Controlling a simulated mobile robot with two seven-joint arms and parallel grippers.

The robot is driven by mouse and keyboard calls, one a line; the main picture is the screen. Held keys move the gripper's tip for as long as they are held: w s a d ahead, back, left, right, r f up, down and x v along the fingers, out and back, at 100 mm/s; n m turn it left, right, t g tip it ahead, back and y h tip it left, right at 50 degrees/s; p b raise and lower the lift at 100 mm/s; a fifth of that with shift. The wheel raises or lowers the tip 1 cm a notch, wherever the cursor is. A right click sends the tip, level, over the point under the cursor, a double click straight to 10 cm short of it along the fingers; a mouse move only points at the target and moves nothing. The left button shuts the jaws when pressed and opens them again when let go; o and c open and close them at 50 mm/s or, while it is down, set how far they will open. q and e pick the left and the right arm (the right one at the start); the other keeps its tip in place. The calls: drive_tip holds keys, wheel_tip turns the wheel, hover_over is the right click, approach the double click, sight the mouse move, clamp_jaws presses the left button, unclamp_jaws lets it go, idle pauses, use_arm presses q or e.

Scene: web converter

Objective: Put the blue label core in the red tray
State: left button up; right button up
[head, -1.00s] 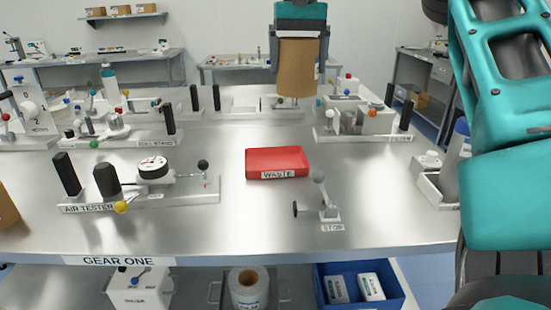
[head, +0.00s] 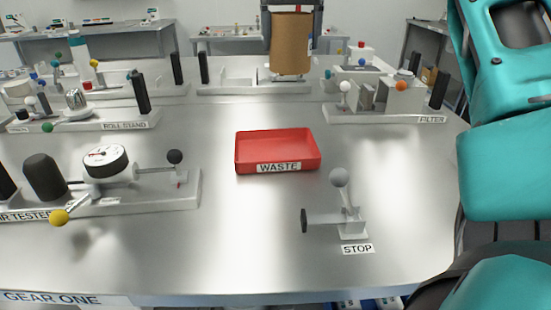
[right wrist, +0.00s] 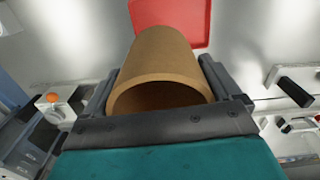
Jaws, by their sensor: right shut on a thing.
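A brown cardboard core (head: 291,45), an open tube, hangs upright in my right gripper (head: 291,32) above the far part of the bench. No blue core shows in these views. In the right wrist view the gripper's two fingers close on the sides of the core (right wrist: 165,60). The red tray (head: 277,150), labelled WASTE, lies on the middle of the bench, apart from the core and nearer to me. It shows empty. It also shows in the right wrist view (right wrist: 190,15), partly hidden behind the core. My left gripper is not in view.
A STOP lever stand (head: 350,215) is right of and nearer than the tray. The air tester (head: 105,160) with its dial stands to the left. The filter station (head: 390,100) and roll stand (head: 80,110) are behind. Bare metal surrounds the tray.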

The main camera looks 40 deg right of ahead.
drive_tip(key=f, duration=0.2)
drive_tip(key=b, duration=0.5)
approach(288, 154)
wheel_tip(288, 154, down, 3)
drive_tip(key=shift+r, duration=0.1)
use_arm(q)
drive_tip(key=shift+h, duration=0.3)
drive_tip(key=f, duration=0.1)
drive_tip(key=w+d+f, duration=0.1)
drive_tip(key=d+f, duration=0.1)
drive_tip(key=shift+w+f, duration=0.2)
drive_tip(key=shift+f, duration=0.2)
use_arm(e)
drive_tip(key=o, duration=0.9)
drive_tip(key=shift+b, duration=0.3)
